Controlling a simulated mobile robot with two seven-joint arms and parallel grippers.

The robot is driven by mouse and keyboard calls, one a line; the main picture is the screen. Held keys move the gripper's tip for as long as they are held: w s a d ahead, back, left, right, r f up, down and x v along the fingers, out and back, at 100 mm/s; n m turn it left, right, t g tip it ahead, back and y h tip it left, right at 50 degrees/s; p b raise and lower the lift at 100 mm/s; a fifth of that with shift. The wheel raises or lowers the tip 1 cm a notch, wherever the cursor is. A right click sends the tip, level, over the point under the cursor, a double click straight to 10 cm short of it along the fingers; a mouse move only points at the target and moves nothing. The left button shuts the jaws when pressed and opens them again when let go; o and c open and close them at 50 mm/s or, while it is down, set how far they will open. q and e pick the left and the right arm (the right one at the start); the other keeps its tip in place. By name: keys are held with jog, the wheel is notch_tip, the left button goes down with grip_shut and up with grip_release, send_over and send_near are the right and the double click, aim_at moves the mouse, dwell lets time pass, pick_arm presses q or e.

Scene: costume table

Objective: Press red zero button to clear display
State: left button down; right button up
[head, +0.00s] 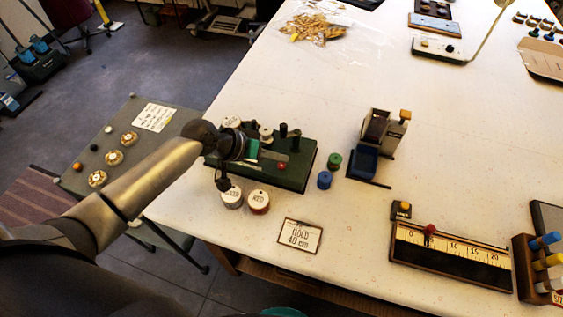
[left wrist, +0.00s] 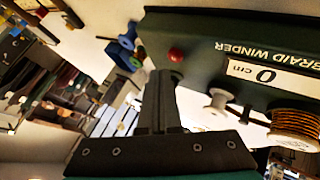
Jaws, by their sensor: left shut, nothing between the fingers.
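The green braid winder (head: 298,178) sits on the white table near its left edge. Its red button (head: 281,166) shows on the top, and in the left wrist view the red button (left wrist: 176,54) lies just beyond my fingertips.
Spools (head: 259,200) stand at the winder's front, beside a "GOLD 40 cm" card (head: 299,237). A blue spool (head: 324,180) and green spool (head: 334,160) stand to its right, near a small blue-and-grey device (head: 376,140). A ruler board (head: 451,248) lies front right. The table's middle is clear.

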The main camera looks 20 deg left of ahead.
notch_tip(320, 180, up, 5)
jog(key=p, duration=0.4)
jog(key=shift+f, duration=0.2)
dwell(0.5)
